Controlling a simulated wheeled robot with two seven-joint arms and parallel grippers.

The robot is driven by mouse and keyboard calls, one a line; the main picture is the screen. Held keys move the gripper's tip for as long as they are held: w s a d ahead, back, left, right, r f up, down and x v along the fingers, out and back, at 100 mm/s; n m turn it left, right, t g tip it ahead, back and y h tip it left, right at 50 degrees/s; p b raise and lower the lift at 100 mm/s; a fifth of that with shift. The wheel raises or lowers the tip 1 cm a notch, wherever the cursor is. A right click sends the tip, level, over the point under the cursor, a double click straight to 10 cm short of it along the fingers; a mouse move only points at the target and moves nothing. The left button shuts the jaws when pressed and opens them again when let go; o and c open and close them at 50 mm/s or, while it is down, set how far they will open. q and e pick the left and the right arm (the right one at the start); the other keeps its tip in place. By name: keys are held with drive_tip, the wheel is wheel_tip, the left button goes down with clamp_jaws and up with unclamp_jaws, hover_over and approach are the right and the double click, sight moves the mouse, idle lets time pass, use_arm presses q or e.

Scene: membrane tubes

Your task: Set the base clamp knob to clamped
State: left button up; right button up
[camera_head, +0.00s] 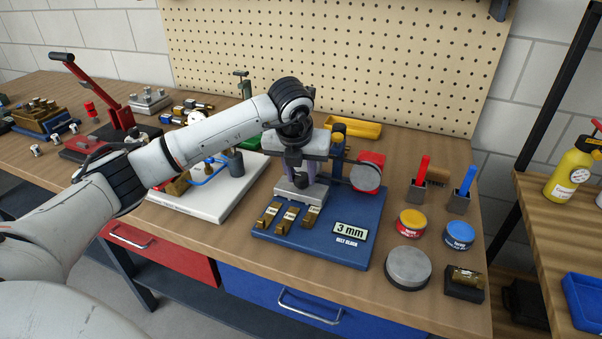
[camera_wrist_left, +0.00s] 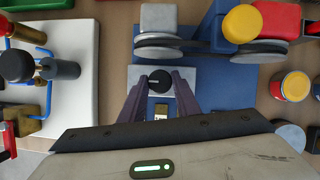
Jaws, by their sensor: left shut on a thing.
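The blue fixture base (camera_head: 345,255) stands on the workbench, with a silver metal block (camera_head: 300,192) on it. In the left wrist view a black round knob (camera_wrist_left: 159,82) sits on the pale block (camera_wrist_left: 191,90); I take it as the base clamp knob. A pale mark crosses its top, but I cannot tell which setting it shows. My left gripper (camera_head: 301,182) points down over the block. Its purple fingers (camera_wrist_left: 160,86) are shut on the knob from both sides. In the head view my wrist and fingers mostly hide the knob. My right gripper is not in view.
Brass gauge pieces (camera_head: 289,217) and a "3 mm" display (camera_head: 350,231) lie in front of the block. A red-cased wheel (camera_head: 366,176) stands right of my gripper. A white tray (camera_head: 225,205) with blue tubing is left. Tins and a grey disc (camera_head: 408,267) stand right.

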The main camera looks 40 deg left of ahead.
use_arm(q)
drive_tip(key=m+b, duration=0.1)
drive_tip(key=m+h+b, duration=0.1)
drive_tip(key=m, duration=0.1)
drive_tip(key=shift+a+f+m, duration=0.1)
drive_tip(key=shift+a+m, duration=0.05)
drive_tip(key=shift+m, duration=0.15)
drive_tip(key=m+h, duration=0.1)
drive_tip(key=m, duration=0.2)
drive_tip(key=shift+a+m+h+b, duration=0.1)
drive_tip(key=shift+m+h+b, duration=0.2)
drive_tip(key=shift+h+b, duration=0.1)
drive_tip(key=m+h, duration=0.1)
drive_tip(key=m, duration=0.1)
drive_tip(key=m+h, duration=0.1)
drive_tip(key=m, duration=0.2)
drive_tip(key=shift+a+r+g+p, duration=0.1)
drive_tip(key=shift+r+g+p, duration=0.1)
drive_tip(key=shift+g+p, duration=0.1)
drive_tip(key=m, duration=0.2)
drive_tip(key=m+g+h, duration=0.1)
drive_tip(key=m, duration=0.2)
drive_tip(key=shift+w+a+g+p, duration=0.1)
drive_tip(key=shift+w+g+p, duration=0.1)
drive_tip(key=shift+g+p, duration=0.15)
drive_tip(key=shift+m, duration=0.4)
drive_tip(key=o, duration=1)
drive_tip(key=shift+o, duration=0.2)
